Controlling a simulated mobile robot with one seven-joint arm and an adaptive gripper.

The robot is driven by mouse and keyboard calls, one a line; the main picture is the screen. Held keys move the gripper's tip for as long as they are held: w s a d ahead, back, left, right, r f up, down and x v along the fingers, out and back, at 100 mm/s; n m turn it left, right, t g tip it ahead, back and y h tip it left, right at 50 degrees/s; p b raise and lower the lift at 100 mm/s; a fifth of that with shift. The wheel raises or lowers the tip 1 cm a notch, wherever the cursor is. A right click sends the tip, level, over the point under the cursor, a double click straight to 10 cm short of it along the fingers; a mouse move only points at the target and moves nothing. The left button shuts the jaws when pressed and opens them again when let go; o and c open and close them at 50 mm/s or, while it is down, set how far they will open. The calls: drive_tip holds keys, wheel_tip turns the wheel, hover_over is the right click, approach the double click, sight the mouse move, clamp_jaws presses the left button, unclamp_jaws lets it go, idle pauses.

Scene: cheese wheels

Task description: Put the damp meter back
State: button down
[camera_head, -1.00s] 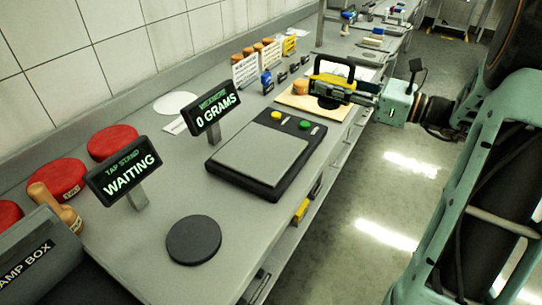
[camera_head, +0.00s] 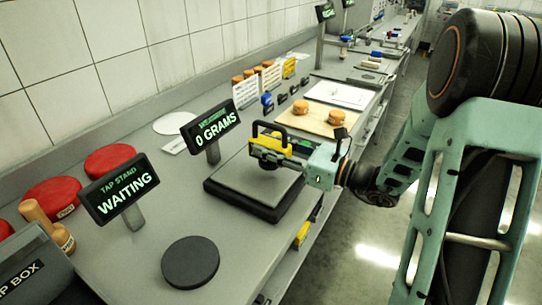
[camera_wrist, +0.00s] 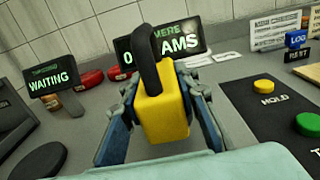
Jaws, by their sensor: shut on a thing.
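The damp meter (camera_head: 293,148), a yellow block with a black loop handle, is held in my gripper (camera_head: 268,160). In the wrist view the yellow body (camera_wrist: 165,116) sits between both fingers, its handle rising above. In the head view my gripper and the meter are over the plate of the weighing scale (camera_head: 238,188). Whether they touch the plate is unclear. A grey box (camera_head: 35,268), its label partly cut off and reading "MP BOX", stands at the lower left edge.
A "WAITING" tap stand sign (camera_head: 122,188) and a "0 GRAMS" display (camera_head: 210,133) stand on posts. A dark round pad (camera_head: 190,262) lies in front. Red wheels (camera_head: 108,159) and a wooden mallet (camera_head: 48,226) lie at left. Small orange cheeses sit on a wooden board (camera_head: 290,117) beyond.

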drive_tip(key=shift+d+f, duration=0.15)
drive_tip(key=shift+f, duration=0.95)
drive_tip(key=shift+w+f, duration=0.1)
drive_tip(key=c, duration=1.5)
unclamp_jaws()
drive_tip(key=shift+d+r, duration=0.1)
drive_tip(key=shift+r, duration=0.1)
drive_tip(key=v, duration=1.2)
drive_tip(key=shift+f, duration=0.1)
